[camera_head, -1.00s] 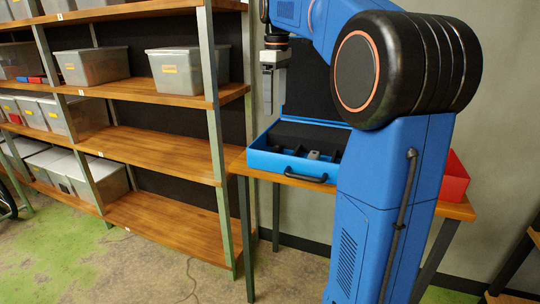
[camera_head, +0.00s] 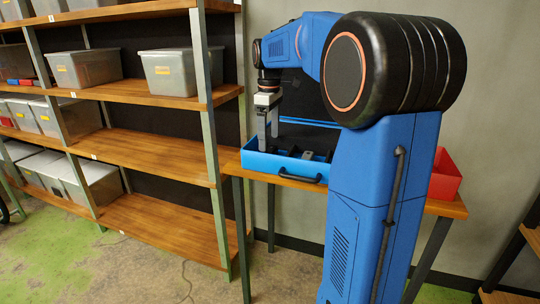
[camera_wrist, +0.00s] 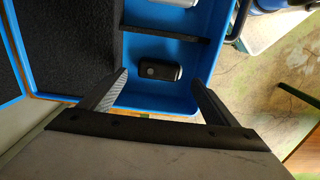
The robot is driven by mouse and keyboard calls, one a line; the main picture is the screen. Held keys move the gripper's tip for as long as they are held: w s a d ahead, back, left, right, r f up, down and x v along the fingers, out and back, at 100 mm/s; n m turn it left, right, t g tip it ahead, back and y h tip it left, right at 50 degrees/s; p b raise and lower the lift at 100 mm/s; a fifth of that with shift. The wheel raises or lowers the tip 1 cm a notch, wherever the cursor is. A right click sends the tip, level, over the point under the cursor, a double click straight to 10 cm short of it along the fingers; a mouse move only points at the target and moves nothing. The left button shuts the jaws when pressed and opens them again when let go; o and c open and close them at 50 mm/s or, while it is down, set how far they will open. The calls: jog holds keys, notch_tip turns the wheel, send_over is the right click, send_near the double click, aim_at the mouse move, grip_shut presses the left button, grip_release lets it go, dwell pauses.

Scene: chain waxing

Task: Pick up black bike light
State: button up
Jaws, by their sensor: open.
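The black bike light (camera_wrist: 158,70) lies in a compartment of the blue case (camera_wrist: 165,103) in the wrist view. It is a small dark rounded block with a lighter right end. My gripper (camera_wrist: 161,78) is open and empty, its two fingers pointing toward the case on either side of the light. In the head view my gripper (camera_head: 268,148) reaches down at the left part of the open blue case (camera_head: 262,163). I cannot make out the light there.
A grey item (camera_wrist: 175,4) sits in the adjoining compartment, beyond a black divider (camera_wrist: 160,27). The case's black-lined lid stands raised at the back. A red bin (camera_head: 446,178) is on the same table (camera_head: 228,166). A wooden shelf rack (camera_head: 150,152) with grey bins stands at left.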

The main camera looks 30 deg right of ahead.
aim_at(270, 149)
jog(key=shift+d+f, duration=0.15)
jog(key=shift+f, duration=2.55)
jog(key=c, duration=1.2)
